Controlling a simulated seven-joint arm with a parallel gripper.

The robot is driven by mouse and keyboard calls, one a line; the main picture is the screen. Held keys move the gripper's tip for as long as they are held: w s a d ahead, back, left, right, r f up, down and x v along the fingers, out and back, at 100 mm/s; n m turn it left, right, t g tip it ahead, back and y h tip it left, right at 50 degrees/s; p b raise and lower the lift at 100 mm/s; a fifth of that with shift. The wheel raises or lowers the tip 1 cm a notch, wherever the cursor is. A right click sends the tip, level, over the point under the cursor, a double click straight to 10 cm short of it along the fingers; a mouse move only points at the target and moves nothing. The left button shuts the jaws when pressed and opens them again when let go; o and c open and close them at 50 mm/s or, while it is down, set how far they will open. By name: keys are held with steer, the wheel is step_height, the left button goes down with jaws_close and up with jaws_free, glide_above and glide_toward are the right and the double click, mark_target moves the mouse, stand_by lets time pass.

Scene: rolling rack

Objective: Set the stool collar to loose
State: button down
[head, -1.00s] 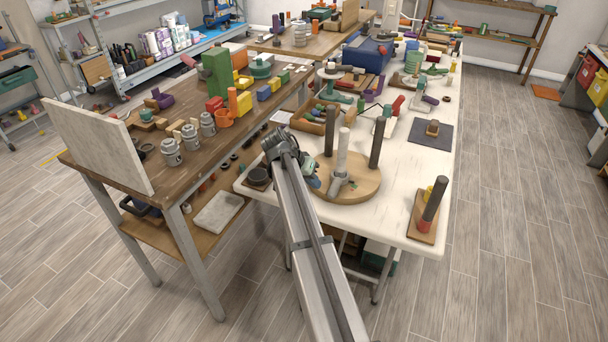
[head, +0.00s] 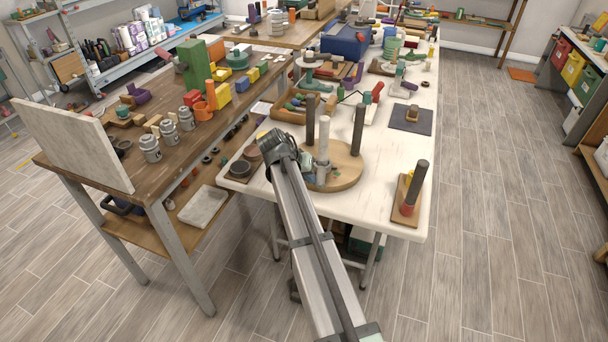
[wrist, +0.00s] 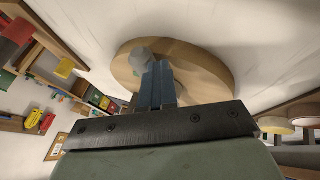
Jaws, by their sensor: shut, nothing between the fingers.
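The stool lies upside down on the white table, its round wooden seat (head: 350,172) flat and three posts standing up: two dark, one pale (head: 323,135). A grey collar (head: 322,176) sits at the foot of the pale post, partly hidden by my gripper. My gripper (head: 308,165) is shut and empty, just left of that post. In the wrist view my fingers (wrist: 158,85) are together in front of the wooden seat (wrist: 205,65), with a grey round end (wrist: 140,57) beside their tips. I cannot tell whether they touch it, nor how the collar is set.
A small board with a dark post and red piece (head: 408,200) stands at the right table edge. A wooden tray of parts (head: 292,108) lies behind the stool. A brown workbench (head: 100,165) stands left. The white tabletop right of the stool is mostly clear.

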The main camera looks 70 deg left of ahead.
mark_target(320, 181)
steer(key=shift+w+d+n+y, duration=0.4)
steer(key=shift+w+d+n, duration=0.1)
steer(key=shift+d+n, duration=0.3)
steer(key=shift+w+d, duration=0.3)
steer(key=shift+w, duration=0.3)
steer(key=shift+s+a+r, duration=0.15)
steer(key=shift+s+a, duration=0.05)
steer(key=shift+s, duration=0.3)
steer(key=s, duration=0.2)
steer(key=shift+s+a+r, duration=0.3)
steer(key=shift+a+r, duration=0.05)
steer(key=v, duration=1)
steer(key=shift+d, duration=0.35)
steer(key=shift+w+r+n, duration=0.1)
steer(key=shift+w+n, duration=0.05)
steer(key=shift+n, duration=0.25)
